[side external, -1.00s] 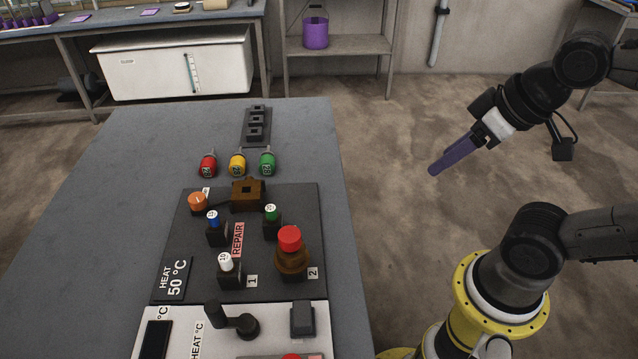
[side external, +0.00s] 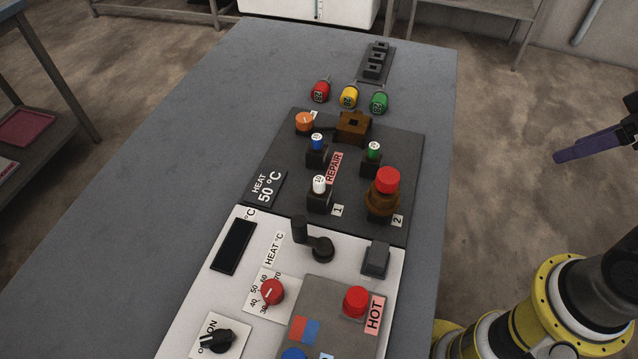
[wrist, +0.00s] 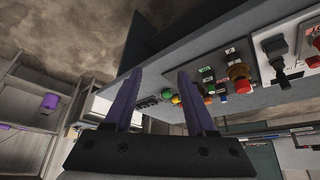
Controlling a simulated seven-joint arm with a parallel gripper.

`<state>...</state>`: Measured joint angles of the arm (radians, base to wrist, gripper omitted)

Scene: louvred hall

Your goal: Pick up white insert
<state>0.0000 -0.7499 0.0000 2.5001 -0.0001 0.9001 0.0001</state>
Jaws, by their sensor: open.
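The white insert (side external: 319,184) stands upright in a dark square holder on the black board, by the label 1. My gripper (side external: 560,156) is at the right edge of the side view, beyond the table's right side and well apart from the insert. Its two purple fingers also show in the wrist view (wrist: 156,78), spread apart with nothing between them. Most of my gripper's body is cut off in the side view. In the wrist view the insert is too small to tell apart.
A blue insert (side external: 317,142), a green insert (side external: 373,150) and a red-capped brown post (side external: 386,190) stand near the white one. Red, yellow and green pieces (side external: 348,97) lie behind. A dark lever (side external: 312,240) rises in front. The table's left side (side external: 170,190) is bare.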

